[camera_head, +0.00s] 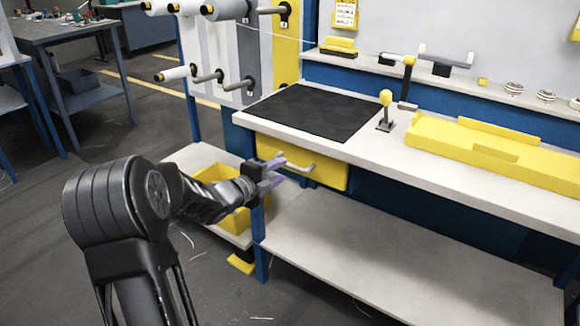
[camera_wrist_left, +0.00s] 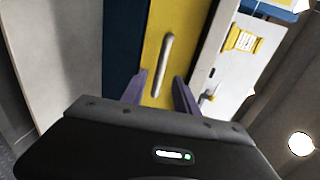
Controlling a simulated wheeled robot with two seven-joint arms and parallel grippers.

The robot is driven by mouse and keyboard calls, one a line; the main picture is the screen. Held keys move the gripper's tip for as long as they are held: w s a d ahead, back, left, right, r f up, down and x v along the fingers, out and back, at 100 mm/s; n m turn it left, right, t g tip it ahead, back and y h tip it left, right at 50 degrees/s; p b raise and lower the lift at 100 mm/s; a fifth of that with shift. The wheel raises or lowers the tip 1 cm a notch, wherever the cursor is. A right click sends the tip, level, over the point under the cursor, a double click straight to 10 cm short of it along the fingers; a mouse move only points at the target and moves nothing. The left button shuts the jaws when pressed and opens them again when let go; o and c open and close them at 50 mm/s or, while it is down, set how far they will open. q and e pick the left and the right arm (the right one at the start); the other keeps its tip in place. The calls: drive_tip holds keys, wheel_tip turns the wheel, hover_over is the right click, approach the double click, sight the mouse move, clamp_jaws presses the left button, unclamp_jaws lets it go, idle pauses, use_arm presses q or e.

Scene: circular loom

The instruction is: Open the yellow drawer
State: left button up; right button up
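The yellow drawer (camera_head: 330,172) sits under the left part of the workbench top, and its front looks flush with the bench, so it appears shut. Its pale bar handle (camera_head: 300,167) runs along the front. My left gripper (camera_head: 277,170) is just in front of the drawer, at the left end of the handle. In the left wrist view its two purple fingers (camera_wrist_left: 160,92) are spread apart, with the handle (camera_wrist_left: 166,65) ahead between and beyond their tips. No contact with the handle shows. My right gripper is not in view.
The workbench top (camera_head: 370,150) carries a black mat (camera_head: 312,112), a small yellow-knobbed lever (camera_head: 385,112) and a long yellow tray (camera_head: 480,150). A yellow bin (camera_head: 215,180) stands on a low shelf behind my left arm. A lower shelf (camera_head: 370,255) lies beneath the drawer. A blue leg (camera_head: 259,245) stands near the gripper.

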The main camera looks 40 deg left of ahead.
sight(290, 166)
use_arm(q)
drive_tip(key=x, duration=0.6)
drive_tip(key=shift+c, duration=0.3)
clamp_jaws()
idle(1.0)
